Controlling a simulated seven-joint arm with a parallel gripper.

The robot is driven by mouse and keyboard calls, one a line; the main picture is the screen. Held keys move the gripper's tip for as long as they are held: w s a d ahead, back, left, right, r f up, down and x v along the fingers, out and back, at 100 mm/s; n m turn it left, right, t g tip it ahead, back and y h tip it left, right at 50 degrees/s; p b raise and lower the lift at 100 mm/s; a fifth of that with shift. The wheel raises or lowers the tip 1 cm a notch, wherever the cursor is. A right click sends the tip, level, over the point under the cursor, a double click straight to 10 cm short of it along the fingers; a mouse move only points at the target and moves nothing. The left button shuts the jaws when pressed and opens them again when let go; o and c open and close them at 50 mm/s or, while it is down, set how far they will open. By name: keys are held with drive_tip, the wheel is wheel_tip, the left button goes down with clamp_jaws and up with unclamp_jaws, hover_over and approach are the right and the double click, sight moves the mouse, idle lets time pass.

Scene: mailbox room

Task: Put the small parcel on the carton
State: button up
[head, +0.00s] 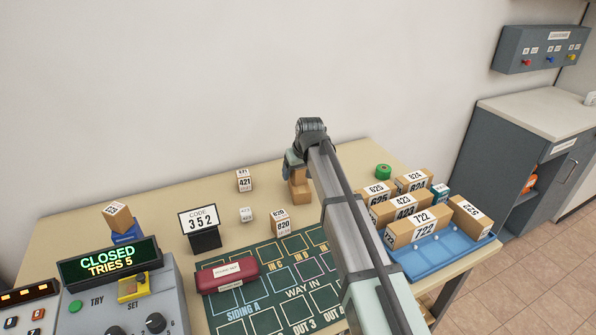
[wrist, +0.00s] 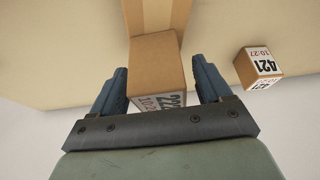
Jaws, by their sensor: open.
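A small brown parcel (wrist: 155,62) with a partly covered label reading 222 stands between my fingers in the wrist view. My gripper (wrist: 160,72) is open, with one finger on each side of it; a narrow gap shows beside it. A plain brown carton with a lighter tape strip (wrist: 155,15) shows directly behind the parcel. In the head view the parcel (head: 300,174) appears on top of the carton (head: 299,193), with my gripper (head: 291,165) at it. My arm hides their right side. Whether the parcel rests fully on the carton is hard to tell.
A code sign (head: 203,220) is left. A blue tray (head: 440,251) holds several cartons at right. A green mat (head: 240,307) with a red case (head: 228,275) lies in front.

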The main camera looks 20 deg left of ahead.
drive_tip(key=shift+r, duration=0.15)
drive_tip(key=v, duration=1.2)
